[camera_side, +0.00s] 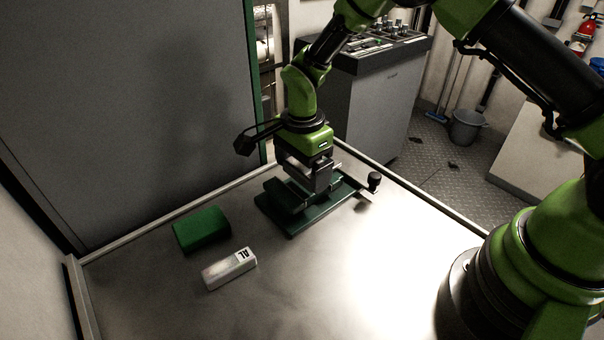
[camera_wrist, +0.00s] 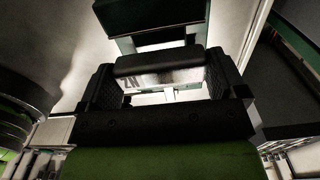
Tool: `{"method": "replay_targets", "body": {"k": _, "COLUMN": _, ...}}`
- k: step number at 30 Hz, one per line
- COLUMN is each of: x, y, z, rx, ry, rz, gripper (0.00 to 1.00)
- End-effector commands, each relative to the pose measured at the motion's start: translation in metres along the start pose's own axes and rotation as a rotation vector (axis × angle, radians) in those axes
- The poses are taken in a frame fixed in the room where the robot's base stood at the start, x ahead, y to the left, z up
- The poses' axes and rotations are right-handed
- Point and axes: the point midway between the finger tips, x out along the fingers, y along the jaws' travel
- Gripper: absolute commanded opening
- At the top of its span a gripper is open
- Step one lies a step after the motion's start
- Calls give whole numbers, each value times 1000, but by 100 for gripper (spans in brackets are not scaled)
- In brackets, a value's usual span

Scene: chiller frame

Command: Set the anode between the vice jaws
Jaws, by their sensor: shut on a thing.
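My gripper (camera_side: 308,178) points down over the green vice (camera_side: 290,228) and is shut on a grey metal block, the anode (camera_side: 323,180). In the wrist view, the anode (camera_wrist: 185,77) lies between my two dark fingers, with part of some dark lettering showing on it. The vice (camera_wrist: 155,14) shows just beyond it there. The anode's lower end is at the vice jaws; my fingers and the jaws hide whether it touches the vice bed. The vice's screw handle (camera_side: 373,181) sticks out to the right.
A pale block marked AL (camera_side: 229,269) and a green block (camera_side: 201,230) lie on the metal table (camera_side: 340,285), left of the vice. A raised rim (camera_side: 400,192) edges the table. The front middle of the table is clear.

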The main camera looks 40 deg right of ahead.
Motion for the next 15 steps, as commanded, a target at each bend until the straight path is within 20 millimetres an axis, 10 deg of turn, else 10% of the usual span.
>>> {"method": "replay_targets", "body": {"k": 15, "x": 21, "y": 0, "z": 0, "rx": -1, "ry": -1, "rz": -2, "gripper": 54}}
